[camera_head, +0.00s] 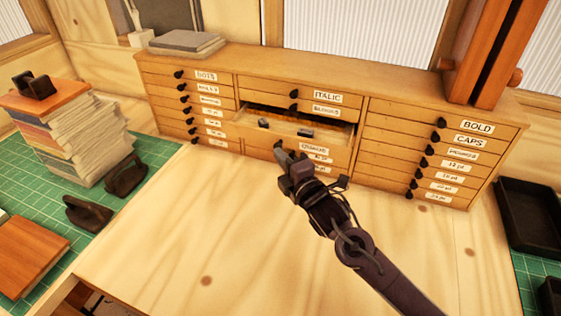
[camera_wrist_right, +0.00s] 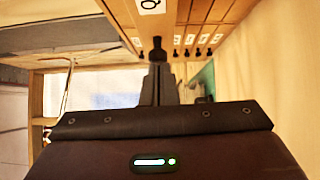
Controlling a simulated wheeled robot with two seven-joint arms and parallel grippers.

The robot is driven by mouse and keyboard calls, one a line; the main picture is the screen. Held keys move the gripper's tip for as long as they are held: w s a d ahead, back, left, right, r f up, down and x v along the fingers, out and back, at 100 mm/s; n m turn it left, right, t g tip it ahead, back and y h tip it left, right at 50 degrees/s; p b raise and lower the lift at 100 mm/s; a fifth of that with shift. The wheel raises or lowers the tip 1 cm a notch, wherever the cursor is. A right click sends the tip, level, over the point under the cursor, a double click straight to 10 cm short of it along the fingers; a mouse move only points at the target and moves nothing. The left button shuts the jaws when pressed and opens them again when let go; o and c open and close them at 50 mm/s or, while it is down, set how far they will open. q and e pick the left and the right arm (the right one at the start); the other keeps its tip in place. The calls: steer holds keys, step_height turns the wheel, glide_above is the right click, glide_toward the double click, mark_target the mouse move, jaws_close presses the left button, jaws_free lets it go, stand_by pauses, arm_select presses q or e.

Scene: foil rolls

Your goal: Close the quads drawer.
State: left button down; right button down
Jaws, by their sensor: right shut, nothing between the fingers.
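The quads drawer (camera_head: 297,152) is pulled out of the middle column of the wooden cabinet (camera_head: 240,68). Its label begins with Q, and small dark pieces (camera_head: 305,133) lie inside. My right gripper (camera_head: 285,157) is at the left part of the drawer's front, over the bench. Its fingers are shut with nothing between them. In the right wrist view, the shut fingers (camera_wrist_right: 160,82) point at a dark knob (camera_wrist_right: 157,48) on the drawer front. Fingertips and knob are in line and very close; I cannot tell whether they touch. My left gripper is not in view.
The other drawers in the cabinet look shut, with dark knobs sticking out. The wooden bench top (camera_head: 190,240) before the cabinet is clear. A paper stack (camera_head: 75,130) and dark tools (camera_head: 88,212) are at the left; a black tray (camera_head: 530,215) is at the right.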

mark_target(301, 130)
steer(key=w+d+b, duration=0.1)
steer(key=w, duration=0.2)
steer(key=w+d+b, duration=0.2)
steer(key=w, duration=0.2)
steer(key=w+d+b, duration=0.1)
steer(key=w+b, duration=0.1)
steer(key=w, duration=0.1)
steer(key=shift+w+d+f, duration=0.15)
steer(key=shift+w+f, duration=0.05)
steer(key=shift+f, duration=0.05)
steer(key=shift+w+d+r, duration=0.15)
steer(key=shift+w+d, duration=0.05)
steer(key=shift+w, duration=0.1)
steer(key=shift+r, duration=0.35)
steer(key=shift+d+r, duration=0.1)
